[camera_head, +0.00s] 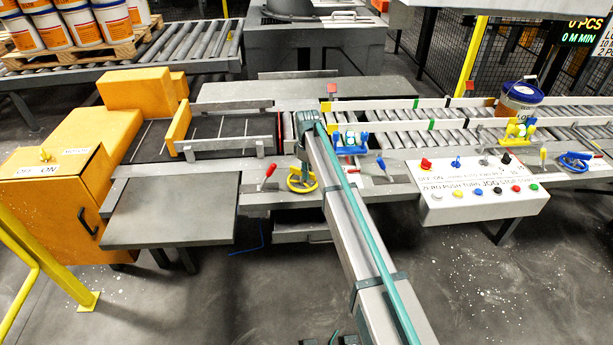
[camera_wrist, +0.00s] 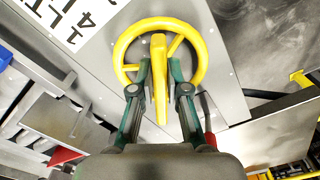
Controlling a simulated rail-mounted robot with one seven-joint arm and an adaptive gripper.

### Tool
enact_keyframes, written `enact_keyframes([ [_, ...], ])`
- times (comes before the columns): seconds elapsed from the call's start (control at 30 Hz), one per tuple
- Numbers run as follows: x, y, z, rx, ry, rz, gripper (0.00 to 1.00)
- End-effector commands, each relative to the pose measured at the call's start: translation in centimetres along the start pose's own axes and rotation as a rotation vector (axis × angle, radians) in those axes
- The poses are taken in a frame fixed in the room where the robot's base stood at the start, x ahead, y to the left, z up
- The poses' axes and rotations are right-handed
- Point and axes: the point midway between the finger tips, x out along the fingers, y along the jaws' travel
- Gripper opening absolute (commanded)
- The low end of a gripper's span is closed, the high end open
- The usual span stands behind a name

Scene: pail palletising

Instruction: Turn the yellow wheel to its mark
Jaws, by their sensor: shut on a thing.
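The yellow wheel (camera_head: 301,189) lies on the grey machine ledge, left of the control panel. In the wrist view, the yellow wheel (camera_wrist: 204,58) fills the upper middle, with a rim, spokes and a long yellow bar across its centre. My gripper (camera_wrist: 160,75) has its two green-and-grey fingers on either side of that bar, shut on it. In the head view, my gripper (camera_head: 301,170) is over the wheel and my arm hides part of the area around it. I cannot make out the wheel's mark in either view.
A red lever (camera_head: 269,171) stands just left of the wheel, and another lever (camera_head: 382,163) stands to its right. A white control panel (camera_head: 485,206) with several buttons and switches juts out at right. A blue wheel (camera_head: 576,160) and a pail (camera_head: 520,101) are farther right.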

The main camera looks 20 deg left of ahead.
Motion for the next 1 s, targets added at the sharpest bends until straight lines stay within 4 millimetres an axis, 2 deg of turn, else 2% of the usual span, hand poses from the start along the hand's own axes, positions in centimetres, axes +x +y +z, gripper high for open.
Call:
enact_keyframes([
  [0.4,-0.04,0.43,-0.06,-0.201,0.001,0.001,0.00],
  [0.93,-0.10,0.47,-0.08,-0.227,0.001,0.002,0.00],
  [0.97,-0.10,0.47,-0.08,-0.227,0.001,0.002,0.16],
  [1.0,-0.10,0.47,-0.08,-0.227,0.001,0.002,0.23],
])
